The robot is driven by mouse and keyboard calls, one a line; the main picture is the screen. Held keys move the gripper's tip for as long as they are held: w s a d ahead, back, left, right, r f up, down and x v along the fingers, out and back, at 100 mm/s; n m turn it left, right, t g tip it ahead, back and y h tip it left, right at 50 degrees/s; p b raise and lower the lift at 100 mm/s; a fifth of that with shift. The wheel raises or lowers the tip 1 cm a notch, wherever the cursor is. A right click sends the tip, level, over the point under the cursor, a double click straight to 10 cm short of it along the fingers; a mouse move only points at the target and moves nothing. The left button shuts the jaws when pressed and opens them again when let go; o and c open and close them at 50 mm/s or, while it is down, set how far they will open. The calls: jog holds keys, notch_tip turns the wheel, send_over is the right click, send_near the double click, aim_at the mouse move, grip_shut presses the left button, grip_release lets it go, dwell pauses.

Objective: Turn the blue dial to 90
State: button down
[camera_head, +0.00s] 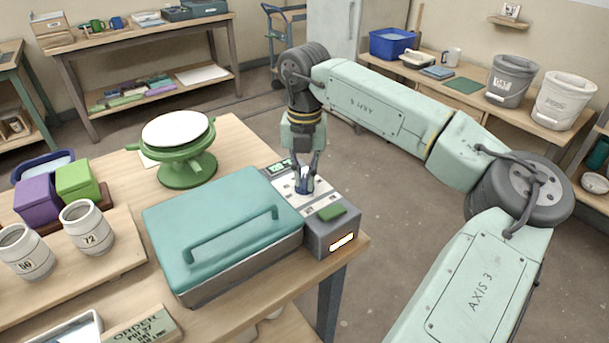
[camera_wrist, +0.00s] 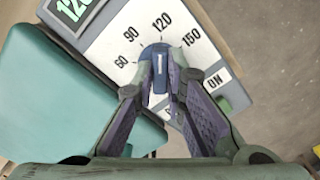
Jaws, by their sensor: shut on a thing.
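The blue dial (camera_wrist: 159,52) sits on the pale face of a control box (camera_head: 325,232) at the right end of the bench. It carries a white line and points up toward the 120 mark in the wrist view. Printed marks of 60, 90, 120 and 150 fan around it. The small display (camera_wrist: 75,8) at the box's top left begins with 12; its last digit is cut off or unclear. My gripper (camera_wrist: 161,77) is shut on the dial, one finger on each side. In the head view my gripper (camera_head: 305,168) points down onto the box.
A teal-lidded case (camera_head: 223,228) with a handle adjoins the box's left side. A green turntable (camera_head: 184,165) with a white top stands behind it. Two numbered jars (camera_head: 87,227) stand at left. A green button (camera_head: 331,212) lies on the box near its front.

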aim_at(305, 179)
jog(key=n+b, duration=0.2)
jog(key=n, duration=0.1)
jog(key=shift+f, duration=0.1)
jog(key=n+b, duration=0.1)
jog(key=n, duration=0.4)
dwell(0.5)
jog(key=c, duration=1.6)
grip_release()
jog(key=shift+c, duration=0.2)
jog(key=shift+r, duration=0.2)
notch_tip(305, 179, up, 12)
